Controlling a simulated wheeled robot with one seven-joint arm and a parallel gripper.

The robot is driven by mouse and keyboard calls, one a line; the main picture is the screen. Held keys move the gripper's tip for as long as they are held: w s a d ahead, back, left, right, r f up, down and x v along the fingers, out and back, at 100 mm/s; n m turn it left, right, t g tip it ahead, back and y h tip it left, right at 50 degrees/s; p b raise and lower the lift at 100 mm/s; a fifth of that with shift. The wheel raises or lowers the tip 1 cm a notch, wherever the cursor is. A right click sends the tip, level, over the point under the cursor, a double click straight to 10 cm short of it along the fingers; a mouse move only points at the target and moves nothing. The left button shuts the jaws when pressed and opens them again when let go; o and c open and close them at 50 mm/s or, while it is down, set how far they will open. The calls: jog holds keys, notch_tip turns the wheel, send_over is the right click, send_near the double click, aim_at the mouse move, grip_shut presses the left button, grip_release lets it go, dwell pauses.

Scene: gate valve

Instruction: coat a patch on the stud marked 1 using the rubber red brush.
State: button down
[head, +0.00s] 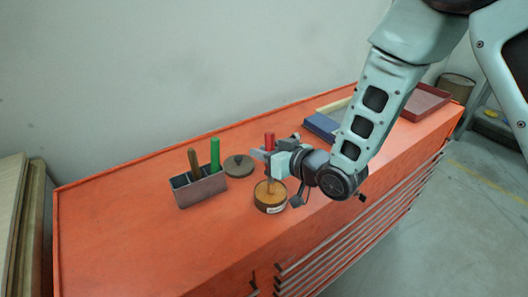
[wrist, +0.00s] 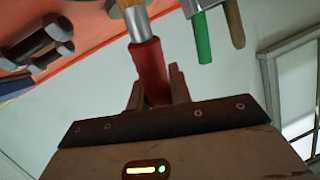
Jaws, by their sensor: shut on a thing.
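My gripper (head: 268,157) is shut on the red brush (head: 269,141) by its handle. The red handle also shows between the fingers in the wrist view (wrist: 149,68). In the head view the brush points down over a round tin (head: 268,206) with amber-brown content and a pale label. The brush's lower end meets the content; how deep it reaches I cannot tell. In the wrist view, dark metal bolts or studs (wrist: 38,43) show at the left edge. No number on them is readable, so I cannot tell which is stud 1. My arm hides part of the bench in the head view.
A grey holder (head: 200,192) with a green brush (head: 215,153) and a brown brush (head: 194,163) stands left of the tin. A round dark lid (head: 238,166) lies behind it. Blue (head: 321,126) and dark red (head: 425,103) trays lie farther right. The orange bench's (head: 110,227) left part is clear.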

notch_tip(320, 180, up, 7)
jog(key=p, duration=0.4)
dwell(0.4)
dwell(0.5)
